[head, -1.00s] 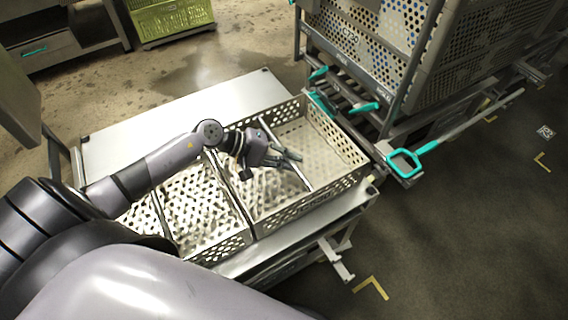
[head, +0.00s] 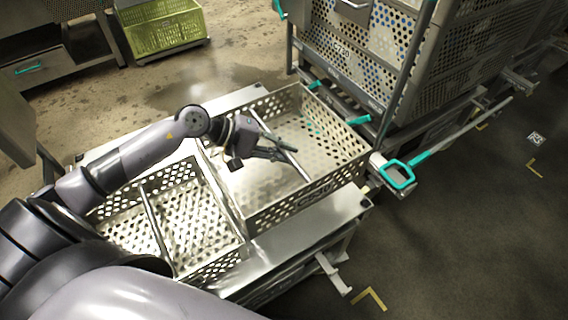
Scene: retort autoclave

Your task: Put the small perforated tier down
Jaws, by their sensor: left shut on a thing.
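The small perforated tier (head: 307,200) is a shallow metal basket with holed walls and a bar (head: 301,171) across its middle. It is over the right part of the steel table (head: 318,223). My left gripper (head: 280,153) reaches in over the tier's back left side, and its fingers are shut on the bar. A bare strip of table shows in front of the tier's front wall. I cannot tell whether its underside touches the table. My right gripper is not in view.
Another perforated tier (head: 222,268) with a crossbar lies on the table, close to the left. A tall perforated crate (head: 425,90) stands on a rack at the upper right. A teal-handled bar (head: 398,174) juts beside the table's right end. A green crate (head: 165,30) stands behind.

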